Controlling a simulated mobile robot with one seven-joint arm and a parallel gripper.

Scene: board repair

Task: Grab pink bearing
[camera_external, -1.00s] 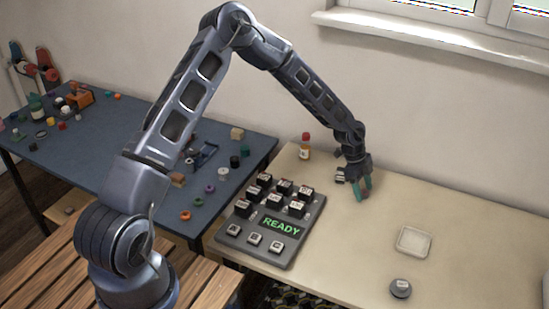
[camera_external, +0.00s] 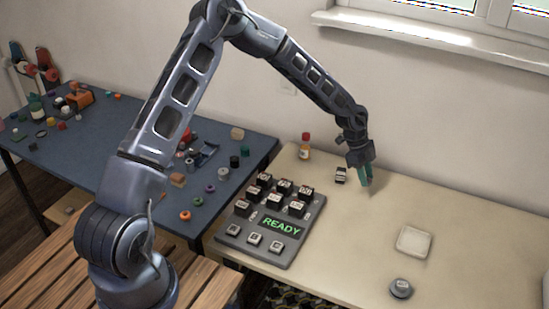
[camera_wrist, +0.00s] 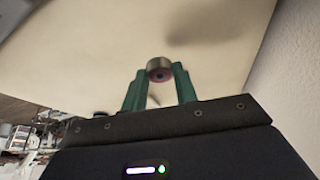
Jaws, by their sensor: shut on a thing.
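The pink bearing (camera_wrist: 158,70) shows in the wrist view as a small metallic ring with a pinkish-red face and a dark centre. It sits between the tips of the two green fingers of my gripper (camera_wrist: 159,78), which is shut on it. In the external view my gripper (camera_external: 366,180) points down above the beige table, near the wall. The bearing cannot be made out there.
A bottle (camera_external: 305,147), a keypad reading READY (camera_external: 272,255), a pale square tray (camera_external: 413,242) and a grey round piece (camera_external: 401,289) stand around. Table space right of my gripper is clear.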

